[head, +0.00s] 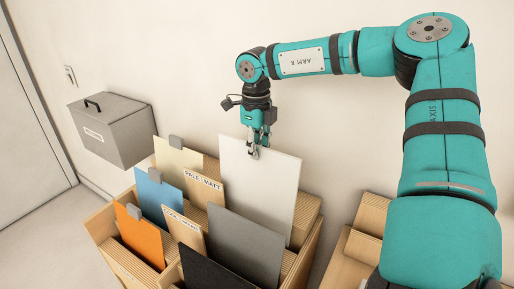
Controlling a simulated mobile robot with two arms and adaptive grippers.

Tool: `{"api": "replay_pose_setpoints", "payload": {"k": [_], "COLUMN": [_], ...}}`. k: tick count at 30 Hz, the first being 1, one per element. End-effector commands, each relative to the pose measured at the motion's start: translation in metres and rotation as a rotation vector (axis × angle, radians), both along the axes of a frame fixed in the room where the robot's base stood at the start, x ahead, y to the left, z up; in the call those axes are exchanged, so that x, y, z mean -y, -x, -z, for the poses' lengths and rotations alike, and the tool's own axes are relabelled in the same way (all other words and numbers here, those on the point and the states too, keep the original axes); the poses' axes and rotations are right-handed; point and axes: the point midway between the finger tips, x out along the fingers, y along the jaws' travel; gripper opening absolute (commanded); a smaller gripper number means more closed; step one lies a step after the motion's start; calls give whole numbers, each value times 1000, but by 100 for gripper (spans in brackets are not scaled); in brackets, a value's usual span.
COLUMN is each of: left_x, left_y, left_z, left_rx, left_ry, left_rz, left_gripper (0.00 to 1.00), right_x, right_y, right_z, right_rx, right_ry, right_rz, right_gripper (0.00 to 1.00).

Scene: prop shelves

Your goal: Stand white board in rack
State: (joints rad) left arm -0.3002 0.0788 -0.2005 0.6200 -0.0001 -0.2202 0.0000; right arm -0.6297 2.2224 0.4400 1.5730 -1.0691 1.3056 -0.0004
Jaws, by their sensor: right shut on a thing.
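The white board (272,185) is a large flat sheet standing nearly upright over the right back part of the wooden rack (310,248). My right gripper (256,153) is shut on the white board near its top edge, coming down from above. The board's lower edge is hidden behind a grey board (245,243), so I cannot tell whether it touches the rack floor. My left gripper is not in view.
The rack also holds a cream board (178,160), a blue board (158,196), an orange board (139,240), a black board (208,272) and labelled wooden dividers (203,189). A grey box (112,132) is at the left wall. Another wooden rack (362,246) stands at right.

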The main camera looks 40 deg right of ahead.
Motion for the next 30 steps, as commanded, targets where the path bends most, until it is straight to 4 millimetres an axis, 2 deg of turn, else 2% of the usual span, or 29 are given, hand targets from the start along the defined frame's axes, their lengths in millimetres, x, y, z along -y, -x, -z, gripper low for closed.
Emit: {"api": "replay_pose_setpoints", "payload": {"k": [1, 21, 30], "left_x": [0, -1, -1], "left_y": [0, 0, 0], "left_z": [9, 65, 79], "left_rx": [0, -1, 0], "left_ry": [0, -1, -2], "left_rz": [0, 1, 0], "left_gripper": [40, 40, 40], "right_x": [0, 0, -1], "right_y": [0, 0, 0], "right_z": [9, 69, 84], "right_rx": [0, -1, 0], "right_ry": [1, 0, 0], "right_rz": [-1, -1, -1], "right_gripper": [0, 0, 0]}}
